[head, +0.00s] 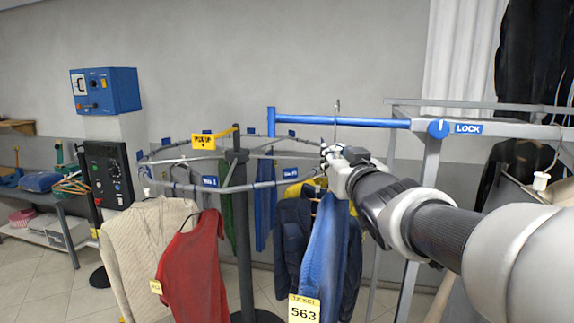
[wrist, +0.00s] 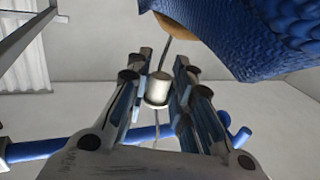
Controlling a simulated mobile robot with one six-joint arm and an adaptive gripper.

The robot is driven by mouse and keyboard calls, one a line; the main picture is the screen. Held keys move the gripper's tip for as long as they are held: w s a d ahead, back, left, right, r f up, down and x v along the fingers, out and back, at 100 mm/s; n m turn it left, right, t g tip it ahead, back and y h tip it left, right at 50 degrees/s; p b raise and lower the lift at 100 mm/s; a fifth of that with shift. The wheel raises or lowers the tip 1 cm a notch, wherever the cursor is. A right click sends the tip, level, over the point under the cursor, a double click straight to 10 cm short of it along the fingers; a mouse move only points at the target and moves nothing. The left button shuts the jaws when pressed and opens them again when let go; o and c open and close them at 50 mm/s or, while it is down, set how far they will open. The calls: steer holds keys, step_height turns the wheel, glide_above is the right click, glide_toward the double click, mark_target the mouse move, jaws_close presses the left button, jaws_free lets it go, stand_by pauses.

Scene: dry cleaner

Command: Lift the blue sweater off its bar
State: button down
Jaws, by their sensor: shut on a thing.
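The blue sweater (head: 326,245) hangs on a wooden hanger (wrist: 176,22) in front of dark garments, with a yellow ticket reading 563 (head: 304,310) at its lower edge. My gripper (head: 334,156) is above its shoulders, just below the blue bar (head: 345,121). In the wrist view my gripper (wrist: 158,88) is shut on the white collar (wrist: 158,86) of the hanger's stem, and the sweater (wrist: 275,40) shows at upper right. The hook (head: 337,108) rises above the bar in the head view. I cannot tell whether it touches the bar.
A round rack (head: 240,187) stands left of the sweater, with a red shirt (head: 192,265) and a cream sweater (head: 148,255) on it. The bar's grey frame with a LOCK label (head: 469,128) stands right. Dark clothes (head: 530,55) hang at far right.

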steer(key=shift+r, duration=0.55)
steer(key=shift+s+f, duration=0.15)
steer(key=shift+s, duration=0.15)
steer(key=s+d+p, duration=0.1)
steer(key=s+p, duration=0.2)
steer(key=s, duration=1.4)
steer(key=shift+s+d, duration=0.2)
steer(key=shift+w, duration=0.2)
